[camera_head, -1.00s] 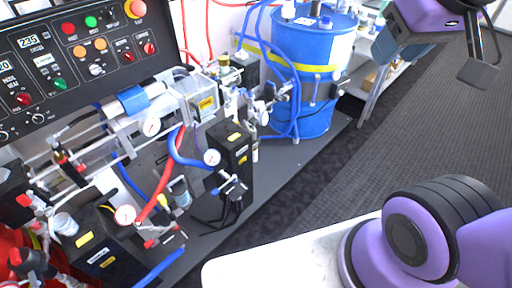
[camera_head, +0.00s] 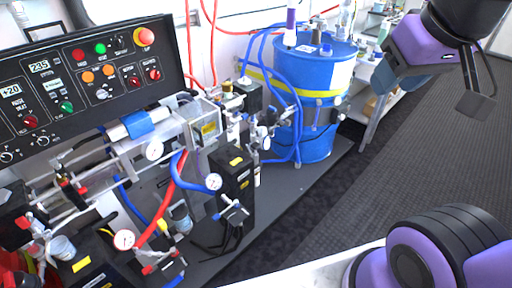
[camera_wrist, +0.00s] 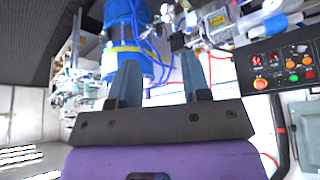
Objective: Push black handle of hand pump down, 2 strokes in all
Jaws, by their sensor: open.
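I cannot make out the hand pump's black handle for certain. The blue drum (camera_head: 308,85) stands at the back centre with small fittings on its lid. An upright white-and-purple cylinder (camera_head: 291,28) rises at the lid's left side, with its top near the frame edge. I cannot tell whether it is part of the pump. My gripper (camera_head: 482,92) is at the upper right, well to the right of the drum and apart from everything. In the wrist view my gripper (camera_wrist: 159,78) is open and empty, its two dark fingers apart. The drum also shows there beyond the left finger (camera_wrist: 122,22).
A black control panel (camera_head: 75,80) with buttons stands at the left. Below it are a clear cylinder assembly, gauges (camera_head: 124,239), and red and blue hoses. A bench with bottles (camera_head: 385,75) is behind the drum. Grey floor (camera_head: 400,160) is free at the right.

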